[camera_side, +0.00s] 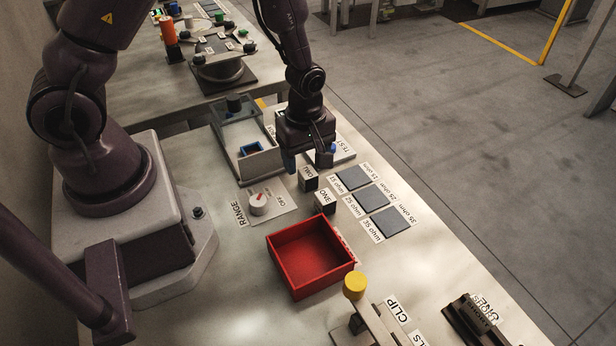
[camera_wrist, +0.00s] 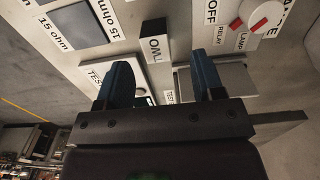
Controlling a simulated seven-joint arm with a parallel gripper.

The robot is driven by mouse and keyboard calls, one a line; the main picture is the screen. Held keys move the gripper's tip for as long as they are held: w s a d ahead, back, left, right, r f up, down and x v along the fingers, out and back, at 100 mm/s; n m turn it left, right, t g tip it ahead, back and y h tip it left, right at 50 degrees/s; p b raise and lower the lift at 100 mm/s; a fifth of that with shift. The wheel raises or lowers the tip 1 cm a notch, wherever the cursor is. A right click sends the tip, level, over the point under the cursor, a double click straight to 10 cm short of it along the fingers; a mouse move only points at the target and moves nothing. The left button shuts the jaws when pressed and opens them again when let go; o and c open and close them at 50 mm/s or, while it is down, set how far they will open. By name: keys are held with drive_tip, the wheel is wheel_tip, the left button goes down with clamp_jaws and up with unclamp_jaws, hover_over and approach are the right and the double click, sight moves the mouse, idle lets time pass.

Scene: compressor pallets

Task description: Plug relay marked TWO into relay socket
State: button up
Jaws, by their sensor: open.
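The relay marked TWO (camera_side: 308,180) is a small dark block with a white label, standing on the bench just in front of my gripper (camera_side: 308,160). In the wrist view the TWO relay (camera_wrist: 155,47) lies ahead of the gap between my blue fingertips (camera_wrist: 165,75). My gripper is open and empty, with a finger to either side of that gap and apart from the relay. The relay marked ONE (camera_side: 325,202) stands beside it, nearer the red bin. I cannot make out a label for the relay socket; the fingers hide part of the area around the TEST pads.
A range knob (camera_side: 259,203) and a red bin (camera_side: 272,258) are nearer the camera. Dark ohm pads (camera_side: 370,198) lie to the right. A yellow-knobbed clip (camera_side: 355,284) stands at the front.

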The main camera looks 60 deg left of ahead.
sight(308, 172)
drive_tip(key=f, duration=0.4)
drive_tip(key=shift+w+f, duration=0.2)
drive_tip(key=shift+f, duration=0.05)
drive_tip(key=c, duration=1)
drive_tip(key=shift+r, duration=0.15)
